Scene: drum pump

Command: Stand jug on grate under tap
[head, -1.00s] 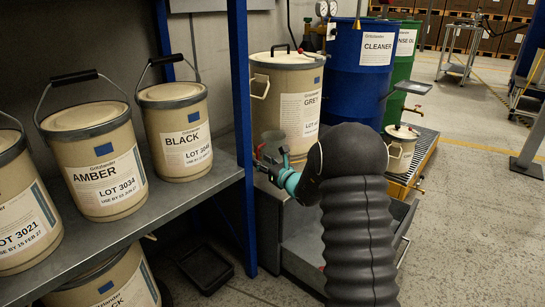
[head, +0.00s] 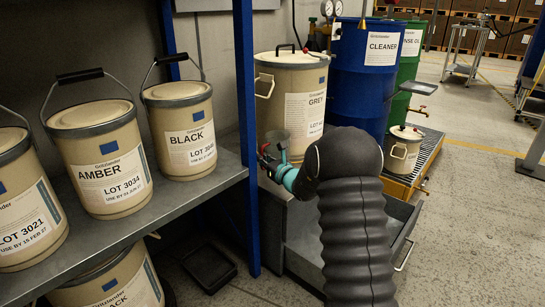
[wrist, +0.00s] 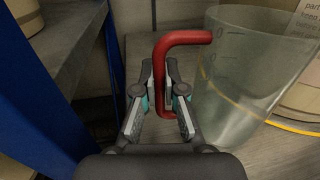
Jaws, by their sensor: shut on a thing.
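The jug is clear with a red handle. Its translucent body (wrist: 235,85) fills the right of the wrist view, with measuring marks on its wall. My gripper (wrist: 161,98) is shut on the red handle, with a finger on each side. In the head view the jug (head: 274,138) is small and partly hidden by my gripper (head: 277,165), in front of the GREY pail. The grate (head: 432,145) lies on a yellow-edged stand at the right, before the drums. A brass tap (head: 420,88) sticks out from the green drum above it.
The GREY pail (head: 292,100) stands on a grey cabinet. A blue CLEANER drum (head: 362,75) and a small lidded pail (head: 402,150) are to its right. A blue shelf post (head: 245,130) is close on the left.

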